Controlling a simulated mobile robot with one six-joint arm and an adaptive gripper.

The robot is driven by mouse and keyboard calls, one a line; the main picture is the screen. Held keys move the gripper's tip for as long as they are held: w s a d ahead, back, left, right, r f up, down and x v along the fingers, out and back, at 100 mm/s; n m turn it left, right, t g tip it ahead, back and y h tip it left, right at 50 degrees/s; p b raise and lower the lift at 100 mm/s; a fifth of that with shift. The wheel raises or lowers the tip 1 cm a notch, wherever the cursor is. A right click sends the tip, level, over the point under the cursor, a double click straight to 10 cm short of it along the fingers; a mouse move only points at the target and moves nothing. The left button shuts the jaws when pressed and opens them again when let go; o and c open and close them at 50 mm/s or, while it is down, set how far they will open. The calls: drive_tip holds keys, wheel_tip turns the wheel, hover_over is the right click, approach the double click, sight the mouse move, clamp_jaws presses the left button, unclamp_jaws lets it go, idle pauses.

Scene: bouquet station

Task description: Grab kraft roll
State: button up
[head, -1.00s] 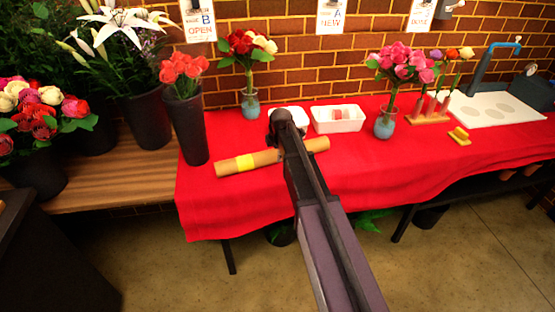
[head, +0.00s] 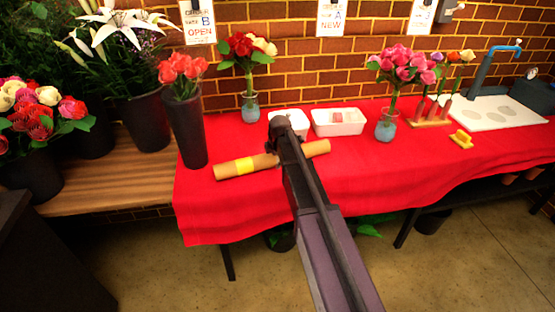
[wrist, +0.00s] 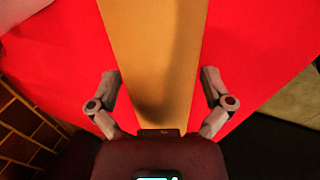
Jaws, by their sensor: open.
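The kraft roll (head: 262,160) is a long brown tube with a yellow band, lying on the red-covered table (head: 230,210). My arm crosses in front of its middle in the head view and hides that part and my gripper. In the wrist view the kraft roll (wrist: 155,50) runs up the picture as a wide tan strip. My gripper (wrist: 163,78) is open, with one finger on each side of the roll. I cannot tell whether the fingers touch it or how far above the cloth they are.
A dark vase of red flowers (head: 190,130) stands close to the roll's left end. White trays (head: 338,128) sit behind it. Glass vases (head: 250,108) hold bouquets at the back and right (head: 385,130). The red cloth right of the roll is mostly clear.

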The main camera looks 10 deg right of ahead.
drive_tip(key=c, duration=1.1)
drive_tip(key=shift+r, duration=0.15)
wheel_tip(320, 180, up, 4)
drive_tip(key=p, duration=0.4)
drive_tip(key=s+d+p, duration=0.1)
drive_tip(key=s+d, duration=0.2)
drive_tip(key=s, duration=1.2)
drive_tip(key=shift+s+r, duration=0.35)
